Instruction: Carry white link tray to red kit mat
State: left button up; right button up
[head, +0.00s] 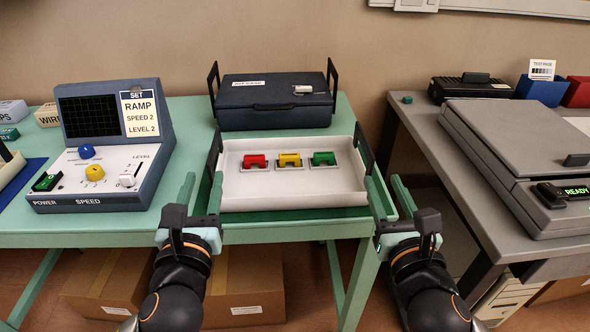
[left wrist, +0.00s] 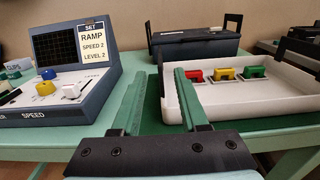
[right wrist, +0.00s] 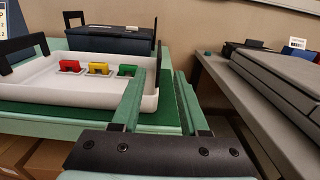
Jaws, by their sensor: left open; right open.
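The white link tray (head: 290,196) sits on a green mat on the pale green table, holding a red, a yellow and a green link piece in a row. Black upright handles stand at its left end (head: 213,150) and right end (head: 364,149). My left gripper (head: 202,182) is open and empty at the tray's near left corner; one finger overlaps the tray's edge in the left wrist view (left wrist: 158,76). My right gripper (head: 386,184) is open and empty at the near right corner, also seen in the right wrist view (right wrist: 160,76). No red kit mat is in view.
A dark blue case (head: 273,101) stands close behind the tray. A control console (head: 100,150) stands to the left. A grey table (head: 455,165) with a large grey machine (head: 520,150) is at the right, across a gap. Cardboard boxes (head: 245,300) lie below the green table.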

aim_at(213, 141)
pick_arm(q)
jog(key=shift+s, duration=0.15)
pick_arm(e)
jog(key=shift+s+r, duration=0.1)
jog(key=shift+s, duration=0.05)
pick_arm(q)
jog(key=w, duration=0.8)
jog(key=w+a, duration=0.1)
jog(key=w, duration=0.3)
jog(key=shift+w, duration=0.3)
pick_arm(e)
jog(key=w, duration=0.8)
jog(key=w+a, duration=0.1)
jog(key=w, duration=0.3)
jog(key=shift+w, duration=0.3)
pick_arm(q)
grip_shut()
pick_arm(e)
grip_shut()
